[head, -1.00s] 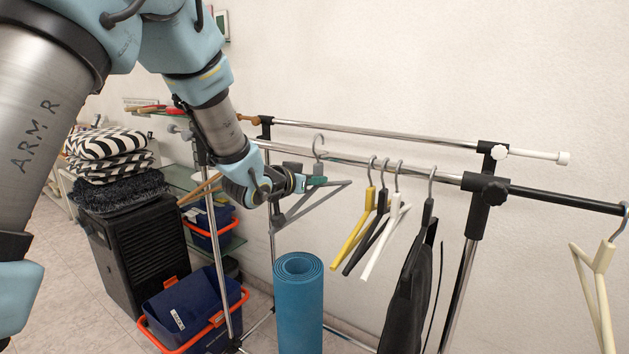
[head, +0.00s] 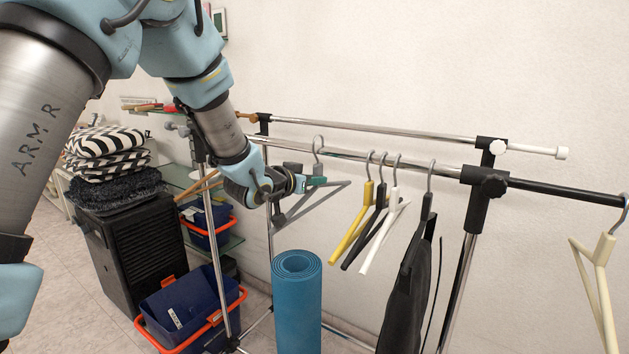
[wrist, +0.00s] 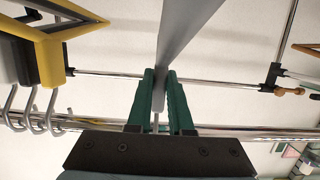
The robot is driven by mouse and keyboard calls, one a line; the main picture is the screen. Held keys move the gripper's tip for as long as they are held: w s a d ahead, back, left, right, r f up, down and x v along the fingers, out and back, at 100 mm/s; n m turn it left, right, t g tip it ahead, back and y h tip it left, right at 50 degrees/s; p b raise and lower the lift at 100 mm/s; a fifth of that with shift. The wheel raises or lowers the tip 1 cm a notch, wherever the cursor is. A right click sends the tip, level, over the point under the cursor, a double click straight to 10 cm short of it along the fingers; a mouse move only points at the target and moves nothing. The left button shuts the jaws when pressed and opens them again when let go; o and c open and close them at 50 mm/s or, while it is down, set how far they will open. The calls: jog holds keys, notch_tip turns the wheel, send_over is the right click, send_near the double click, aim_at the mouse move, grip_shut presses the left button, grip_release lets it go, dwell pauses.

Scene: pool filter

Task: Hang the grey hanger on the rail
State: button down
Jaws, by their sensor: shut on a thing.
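The grey hanger (head: 312,200) is held upright below the front rail (head: 400,163), left of the hanging row. Its hook (head: 318,147) rises across the line of the front rail, with its top above it. I cannot tell whether the hook is around the rail or beside it. My gripper (head: 306,183) is shut on the hanger's neck. In the wrist view, the green fingers (wrist: 159,98) pinch the grey hanger (wrist: 183,30), whose body extends up the picture.
Yellow (head: 353,222), black and white (head: 386,230) hangers and a dark garment (head: 410,285) hang to the right. A cream hanger (head: 597,270) is at far right. A back rail (head: 380,130) runs behind. A rolled blue mat (head: 297,300) stands below.

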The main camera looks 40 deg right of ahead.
jog(key=shift+d+f+b, duration=0.15)
jog(key=shift+f+b, duration=0.15)
jog(key=shift+f, duration=0.05)
jog(key=shift+w+d+f+b, duration=0.1)
jog(key=shift+d+f+b, duration=0.05)
jog(key=shift+f+b, duration=0.15)
jog(key=shift+f+b, duration=0.3)
jog(key=shift+b, duration=0.15)
dwell(0.4)
jog(key=c, duration=0.7)
grip_release()
jog(key=shift+c, duration=0.2)
jog(key=shift+a, duration=0.25)
notch_tip(320, 180, up, 3)
jog(key=b, duration=0.3)
send_over(290, 212)
jog(key=shift+f, duration=0.15)
